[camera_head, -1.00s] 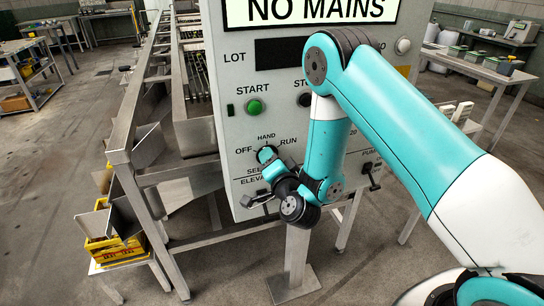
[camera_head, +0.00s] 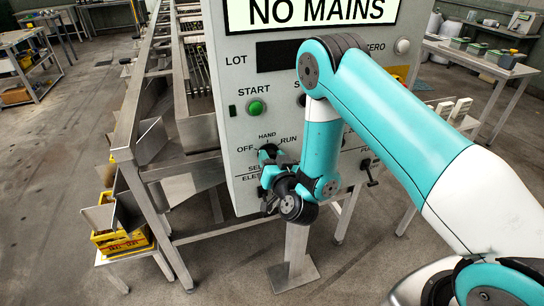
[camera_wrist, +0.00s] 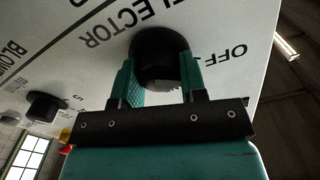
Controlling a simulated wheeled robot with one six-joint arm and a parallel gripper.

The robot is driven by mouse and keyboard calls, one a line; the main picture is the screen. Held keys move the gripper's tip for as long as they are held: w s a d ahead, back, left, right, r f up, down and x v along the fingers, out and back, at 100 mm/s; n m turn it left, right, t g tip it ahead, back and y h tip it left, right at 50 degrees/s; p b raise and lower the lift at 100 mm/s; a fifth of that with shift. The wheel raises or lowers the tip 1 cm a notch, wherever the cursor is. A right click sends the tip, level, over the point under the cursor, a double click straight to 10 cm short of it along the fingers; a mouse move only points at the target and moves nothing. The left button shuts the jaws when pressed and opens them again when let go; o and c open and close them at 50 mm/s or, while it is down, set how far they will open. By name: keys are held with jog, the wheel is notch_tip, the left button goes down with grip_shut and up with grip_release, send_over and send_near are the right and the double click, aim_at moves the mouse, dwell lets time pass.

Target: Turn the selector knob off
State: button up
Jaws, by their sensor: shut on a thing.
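The selector knob (camera_head: 268,149) is a dark round knob on the grey control panel, among the labels OFF at left, HAND above and RUN at right. In the wrist view the black knob (camera_wrist: 158,48) stands between the two teal fingers of my gripper (camera_wrist: 160,82), which is shut on it. The OFF label (camera_wrist: 226,55) appears upside down to the right of the knob there. In the head view my gripper (camera_head: 269,160) reaches the knob from below. The fingers and wrist partly hide the knob, and I cannot tell which label its pointer faces.
Another black knob (camera_wrist: 46,105) is at left in the wrist view. A steel roller frame (camera_head: 128,130) and yellow crate (camera_head: 122,242) stand left of the panel.

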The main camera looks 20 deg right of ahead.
jog(key=shift+s+f, duration=0.15)
jog(key=shift+f, duration=0.05)
dwell(0.3)
jog(key=o, duration=0.9)
jog(key=shift+r, duration=0.1)
jog(key=shift+o, duration=0.2)
